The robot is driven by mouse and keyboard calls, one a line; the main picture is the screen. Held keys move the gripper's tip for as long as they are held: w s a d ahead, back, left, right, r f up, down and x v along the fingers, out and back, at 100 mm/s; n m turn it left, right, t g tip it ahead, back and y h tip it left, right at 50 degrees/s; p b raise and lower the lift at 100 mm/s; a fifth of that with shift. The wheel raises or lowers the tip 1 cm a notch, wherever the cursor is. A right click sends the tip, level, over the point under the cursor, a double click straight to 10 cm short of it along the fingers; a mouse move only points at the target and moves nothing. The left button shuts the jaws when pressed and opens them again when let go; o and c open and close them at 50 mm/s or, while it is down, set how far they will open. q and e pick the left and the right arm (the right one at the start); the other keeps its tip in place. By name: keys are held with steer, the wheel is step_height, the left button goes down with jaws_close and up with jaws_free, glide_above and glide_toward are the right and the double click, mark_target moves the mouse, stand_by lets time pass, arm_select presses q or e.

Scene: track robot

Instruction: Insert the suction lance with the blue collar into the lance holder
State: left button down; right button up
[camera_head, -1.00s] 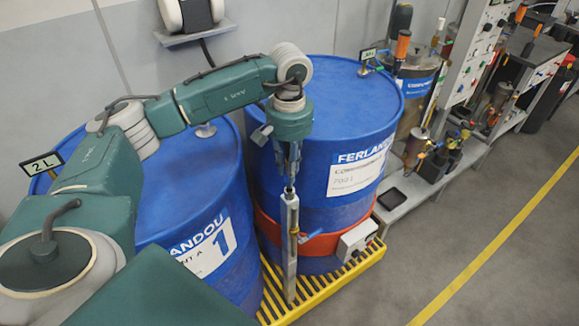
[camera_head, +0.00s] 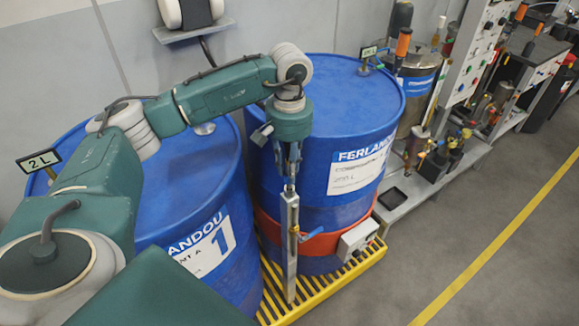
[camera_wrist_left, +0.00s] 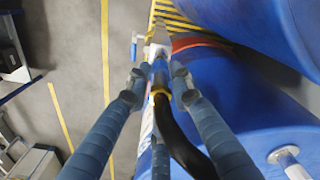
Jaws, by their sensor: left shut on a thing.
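My left gripper (camera_head: 288,165) points down in front of the blue drums. In the left wrist view its two fingers (camera_wrist_left: 159,88) are closed around the suction lance with its blue collar (camera_wrist_left: 158,70). A yellow ring and a black hose (camera_wrist_left: 180,135) show at the lance's near end. Directly below the gripper in the head view is an upright grey metal tube (camera_head: 290,245) with a small side lever, which looks like the lance holder. The lance lines up with its top; how far it sits inside cannot be told. My right gripper is not in view.
Two blue drums, a left one (camera_head: 185,190) and a right one (camera_head: 335,125), stand close behind the tube. An orange band (camera_head: 320,245) with a grey box (camera_head: 357,238) circles the right drum. A yellow slatted grate (camera_head: 325,290) lies below. Open floor (camera_head: 450,230) is at right.

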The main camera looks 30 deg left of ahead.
arm_select(q)
steer(key=shift+f+b, duration=1.15)
steer(key=shift+f, duration=0.25)
steer(key=c, duration=1.4)
jaws_free()
steer(key=shift+c, duration=0.2)
steer(key=shift+r, duration=0.1)
step_height(320, 180, up, 12)
